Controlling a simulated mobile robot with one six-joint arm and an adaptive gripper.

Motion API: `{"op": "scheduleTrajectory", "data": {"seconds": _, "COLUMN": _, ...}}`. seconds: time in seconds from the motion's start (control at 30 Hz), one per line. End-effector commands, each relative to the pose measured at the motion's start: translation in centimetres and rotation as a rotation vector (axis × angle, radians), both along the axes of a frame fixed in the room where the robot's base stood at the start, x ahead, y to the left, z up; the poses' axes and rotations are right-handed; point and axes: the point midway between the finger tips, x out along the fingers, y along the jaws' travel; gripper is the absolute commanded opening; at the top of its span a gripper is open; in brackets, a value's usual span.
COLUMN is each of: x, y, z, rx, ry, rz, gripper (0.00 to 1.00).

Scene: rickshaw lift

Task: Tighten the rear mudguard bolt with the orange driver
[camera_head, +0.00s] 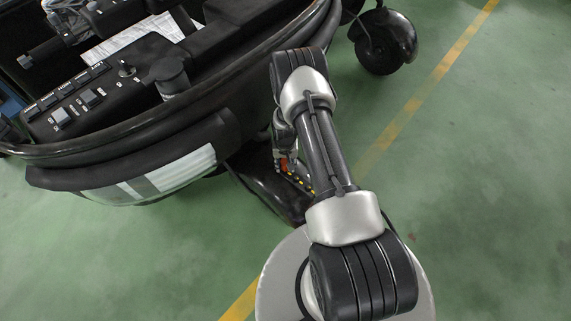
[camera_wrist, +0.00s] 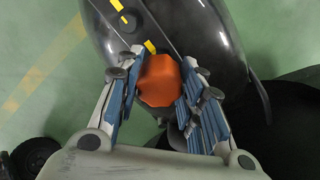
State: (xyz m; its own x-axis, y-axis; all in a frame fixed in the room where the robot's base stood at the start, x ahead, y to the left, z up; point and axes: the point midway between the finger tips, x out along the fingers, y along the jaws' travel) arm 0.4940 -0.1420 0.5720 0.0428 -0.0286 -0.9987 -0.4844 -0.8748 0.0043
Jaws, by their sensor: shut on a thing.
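The orange driver (camera_wrist: 159,81) is between the fingers of my gripper (camera_wrist: 158,90) in the wrist view, seen end-on from its handle. My gripper is shut on it. Behind it is a dark, glossy mudguard (camera_wrist: 190,22) with yellow marks and a round dark spot that may be a bolt (camera_wrist: 128,20). The driver's tip is hidden, so I cannot tell whether it touches a bolt. In the head view a small piece of the orange driver (camera_head: 284,164) shows beside the dark mudguard (camera_head: 262,190), partly behind my arm.
The rickshaw's black body (camera_head: 130,150) with a control panel (camera_head: 75,95) fills the upper left. The green floor (camera_head: 480,200) with a yellow line (camera_head: 410,105) is clear on the right.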

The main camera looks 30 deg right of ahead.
Motion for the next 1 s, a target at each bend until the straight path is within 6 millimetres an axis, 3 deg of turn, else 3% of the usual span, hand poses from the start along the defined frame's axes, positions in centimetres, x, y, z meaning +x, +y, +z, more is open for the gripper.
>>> {"op": "scheduleTrajectory", "data": {"seconds": 0.7, "x": -0.14, "y": -0.24, "z": 0.04, "rx": -0.003, "ry": 0.003, "rz": -0.902, "gripper": 0.0}}
{"op": "scheduleTrajectory", "data": {"seconds": 1.0, "x": -0.27, "y": -0.31, "z": 0.03, "rx": -0.004, "ry": 0.005, "rz": -0.958, "gripper": 0.0}}
